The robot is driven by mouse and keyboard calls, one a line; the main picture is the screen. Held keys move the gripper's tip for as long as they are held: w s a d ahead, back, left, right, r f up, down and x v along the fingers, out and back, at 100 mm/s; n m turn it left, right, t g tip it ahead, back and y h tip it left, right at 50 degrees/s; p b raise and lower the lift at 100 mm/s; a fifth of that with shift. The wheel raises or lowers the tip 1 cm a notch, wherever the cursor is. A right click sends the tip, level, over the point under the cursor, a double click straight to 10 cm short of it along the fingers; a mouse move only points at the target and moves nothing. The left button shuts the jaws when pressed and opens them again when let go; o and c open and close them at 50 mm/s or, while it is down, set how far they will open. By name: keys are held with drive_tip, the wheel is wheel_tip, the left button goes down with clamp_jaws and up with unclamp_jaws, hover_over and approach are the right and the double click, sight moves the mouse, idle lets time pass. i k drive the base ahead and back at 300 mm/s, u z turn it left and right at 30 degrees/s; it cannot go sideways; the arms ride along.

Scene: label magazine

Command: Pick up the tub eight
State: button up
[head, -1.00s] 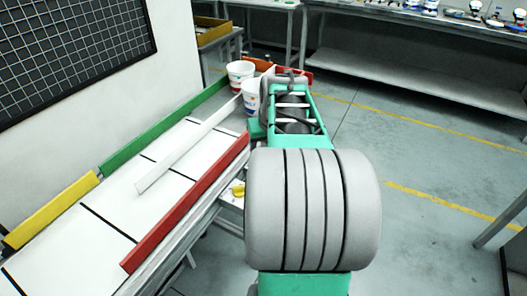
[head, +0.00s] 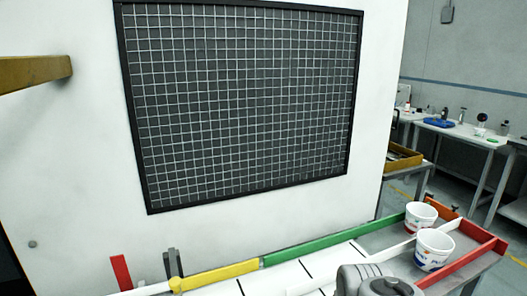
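Two white tubs with coloured print stand at the far right end of the tabletop lane in the head view. One tub (head: 420,217) is at the back, and the other tub (head: 434,250) is nearer. Both look upright and open-topped. I cannot read a number on either, so I cannot tell which is tub eight. Only a grey part of my arm shows at the bottom edge, left of the nearer tub. My gripper's fingers are not visible.
A green rail (head: 310,244) and a yellow rail (head: 220,274) line the lane's wall side. A red rail (head: 465,265) borders the right end near the tubs. A dark grid panel (head: 245,100) hangs on the white wall. A cluttered bench (head: 460,132) stands behind.

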sight(431, 252)
drive_tip(key=u, duration=3.8)
drive_tip(key=k, duration=2.25)
drive_tip(key=z, duration=0.6)
